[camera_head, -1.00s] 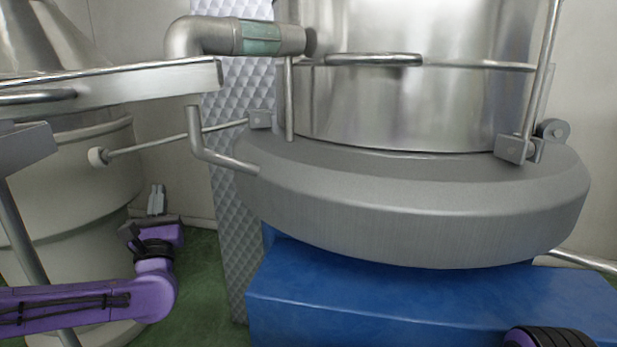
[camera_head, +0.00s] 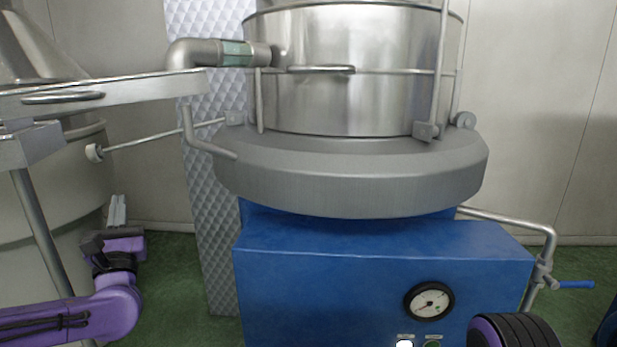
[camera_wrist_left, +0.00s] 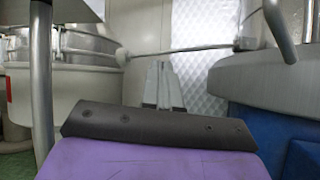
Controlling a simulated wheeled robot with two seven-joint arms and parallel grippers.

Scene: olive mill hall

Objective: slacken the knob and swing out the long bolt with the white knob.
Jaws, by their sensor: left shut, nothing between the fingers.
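The long bolt (camera_head: 150,137) is a thin steel rod. In the head view it runs from a bracket (camera_head: 234,117) on the rim of the grey round base out to the left, nearly level. The white knob (camera_head: 94,152) sits on its left end. My left gripper (camera_head: 117,207) is shut and empty, pointing up below the knob and apart from it. In the left wrist view, the knob (camera_wrist_left: 122,56) shows just left of the closed fingertips (camera_wrist_left: 158,66), and the rod (camera_wrist_left: 185,49) passes behind them. My right gripper is out of view.
A steel drum (camera_head: 350,100) stands on the grey round base (camera_head: 350,185) above a blue cabinet (camera_head: 330,255). A bent pipe (camera_head: 205,145) hangs near the bolt. A steel tray (camera_head: 110,92) juts in above the knob. Green floor shows between left vessel and cabinet.

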